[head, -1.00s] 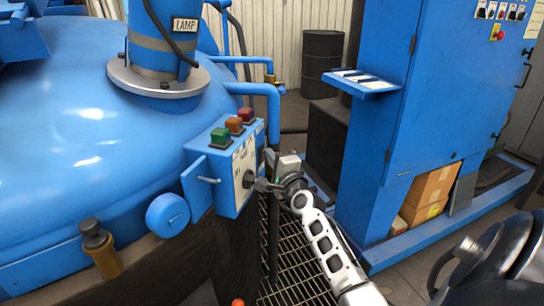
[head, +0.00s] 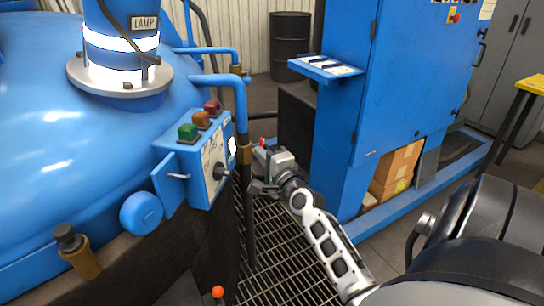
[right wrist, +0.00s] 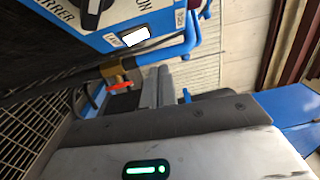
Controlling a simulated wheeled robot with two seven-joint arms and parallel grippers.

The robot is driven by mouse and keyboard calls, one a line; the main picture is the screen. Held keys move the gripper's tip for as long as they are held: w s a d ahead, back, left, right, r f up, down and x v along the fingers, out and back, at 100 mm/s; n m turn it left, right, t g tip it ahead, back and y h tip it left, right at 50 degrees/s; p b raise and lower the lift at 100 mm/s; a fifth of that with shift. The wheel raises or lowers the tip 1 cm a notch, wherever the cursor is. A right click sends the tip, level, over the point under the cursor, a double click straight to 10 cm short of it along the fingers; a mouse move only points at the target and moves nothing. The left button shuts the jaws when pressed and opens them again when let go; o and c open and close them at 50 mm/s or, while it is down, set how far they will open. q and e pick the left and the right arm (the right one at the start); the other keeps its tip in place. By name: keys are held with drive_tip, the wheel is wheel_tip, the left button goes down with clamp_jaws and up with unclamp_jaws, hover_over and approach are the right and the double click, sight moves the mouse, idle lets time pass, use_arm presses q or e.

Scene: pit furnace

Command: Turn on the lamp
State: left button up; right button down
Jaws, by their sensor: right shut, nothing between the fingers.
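The lamp (head: 122,42) is a blue cylinder labelled LAMP on the furnace lid, and its bands glow bright white. The blue control box (head: 205,160) has green, orange and red buttons on top and a dark rotary knob (head: 220,172) on its front. A small white lit rectangle (head: 232,150) is at the panel's right side; it also shows beside a label in the right wrist view (right wrist: 136,37). My right gripper (head: 256,187) is shut and empty, to the right of the box and apart from the knob. My left gripper is out of view.
Pipes with a brass fitting (head: 244,154) run beside the box. A blue cabinet (head: 400,90) with a shelf (head: 325,69) stands to the right. A grating floor (head: 285,250) lies below, and a black drum (head: 290,46) stands behind.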

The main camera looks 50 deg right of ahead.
drive_tip(key=shift+r+v, duration=0.15)
drive_tip(key=shift+v, duration=0.9)
drive_tip(key=shift+r+v, duration=0.15)
drive_tip(key=shift+v, duration=0.9)
drive_tip(key=s+a+f+n+g+y, duration=0.2)
drive_tip(key=a+f+n+y, duration=0.1)
drive_tip(key=a+f+n, duration=0.3)
drive_tip(key=s+a+f+n+g+y, duration=0.1)
drive_tip(key=s+a+f+n+y, duration=0.1)
drive_tip(key=a+f+n, duration=0.55)
drive_tip(key=s+a+f+n+g+y, duration=0.1)
drive_tip(key=s+a+f+n+g, duration=0.1)
drive_tip(key=s+a+n, duration=0.3)
drive_tip(key=s+a+f+n+g+y, duration=0.2)
drive_tip(key=s+a+n, duration=0.4)
drive_tip(key=a, duration=0.4)
drive_tip(key=shift+s+a+f, duration=0.35)
drive_tip(key=shift+s+a, duration=0.05)
drive_tip(key=shift+s, duration=0.05)
